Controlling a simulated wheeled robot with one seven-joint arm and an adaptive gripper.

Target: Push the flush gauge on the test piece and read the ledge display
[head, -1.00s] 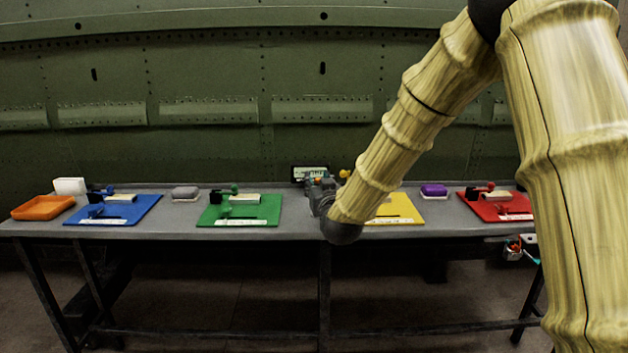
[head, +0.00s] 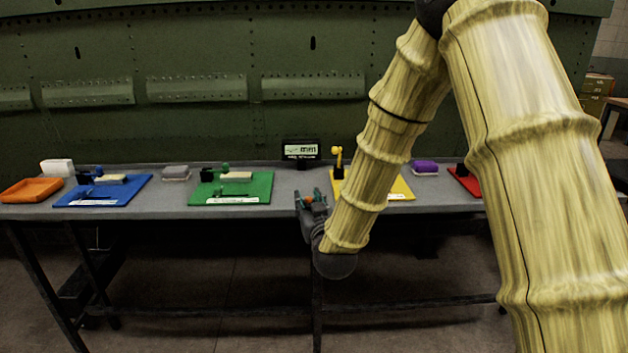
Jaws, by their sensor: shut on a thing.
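My gripper (head: 312,196) is near the front edge of the bench, in front of the gap between the green and yellow boards. It is shut on a small orange thing (head: 308,201), mostly hidden between the fingers; I cannot tell whether this is the flush gauge. The dark display (head: 300,150) stands at the back of the bench, behind the gripper, with a pale screen; I make out "mm" but no clear number. Pale blocks lie on the blue (head: 136,187) and green (head: 262,189) boards. I cannot tell which piece is the test piece.
A yellow board (head: 400,188) with a yellow stand (head: 337,160) is partly behind my arm, as is a red board (head: 464,180). An orange tray (head: 28,190), a white block (head: 57,168), a grey block (head: 176,172) and a purple block (head: 425,167) sit on the bench.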

